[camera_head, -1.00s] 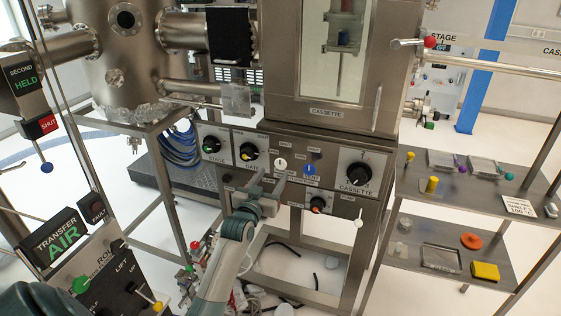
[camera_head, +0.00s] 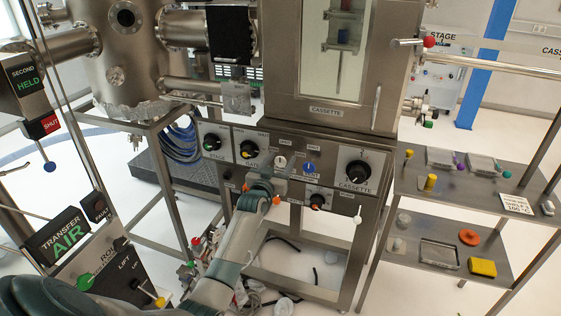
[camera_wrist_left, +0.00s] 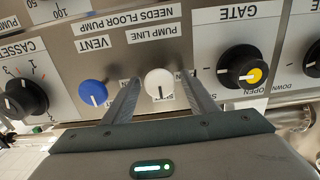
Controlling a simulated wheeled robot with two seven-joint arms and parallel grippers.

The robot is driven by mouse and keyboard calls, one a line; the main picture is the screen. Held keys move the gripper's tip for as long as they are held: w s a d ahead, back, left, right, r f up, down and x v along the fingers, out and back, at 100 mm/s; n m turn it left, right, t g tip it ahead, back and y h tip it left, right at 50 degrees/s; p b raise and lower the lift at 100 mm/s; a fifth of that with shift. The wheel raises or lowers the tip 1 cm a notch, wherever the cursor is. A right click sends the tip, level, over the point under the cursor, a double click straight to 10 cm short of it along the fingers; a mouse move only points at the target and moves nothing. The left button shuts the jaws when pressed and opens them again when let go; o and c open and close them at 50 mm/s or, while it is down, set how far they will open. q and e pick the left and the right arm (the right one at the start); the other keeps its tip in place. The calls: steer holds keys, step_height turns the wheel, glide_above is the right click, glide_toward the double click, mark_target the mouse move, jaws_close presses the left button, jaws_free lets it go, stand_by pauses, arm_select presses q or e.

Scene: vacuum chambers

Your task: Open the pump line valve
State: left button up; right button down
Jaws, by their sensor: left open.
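The pump line valve is a white knob (camera_head: 280,162) on the steel front panel under the cassette chamber. In the wrist view, which is upside down, the white knob (camera_wrist_left: 159,84) sits under its PUMP LINE label, with a dark mark on its face. My left gripper (camera_head: 273,176) is at the panel, just below the knob in the head view. In the wrist view its open fingers (camera_wrist_left: 160,92) point at the panel, one on each side of the knob. I see gaps beside the knob; contact cannot be told. My right gripper is not in view.
The blue VENT knob (camera_wrist_left: 93,93) is close beside one finger. The CASSETTE dial (camera_head: 358,171) is farther right. A shelf rack (camera_head: 455,205) with small items stands at right.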

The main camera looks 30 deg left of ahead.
arm_select(q)
steer(key=shift+c, duration=0.3)
steer(key=c, duration=1)
steer(key=shift+n, duration=0.4)
steer(key=n, duration=0.7)
steer(key=shift+s+a+n+p, duration=0.1)
steer(key=shift+a+n+p, duration=0.05)
steer(key=shift+n+p, duration=0.2)
steer(key=n, duration=0.4)
steer(key=shift+f+n, duration=0.15)
steer(key=shift+n, duration=0.2)
steer(key=n, duration=0.4)
steer(key=shift+f+n+p, duration=0.1)
steer(key=shift+n+p, duration=0.2)
steer(key=shift+n, duration=0.1)
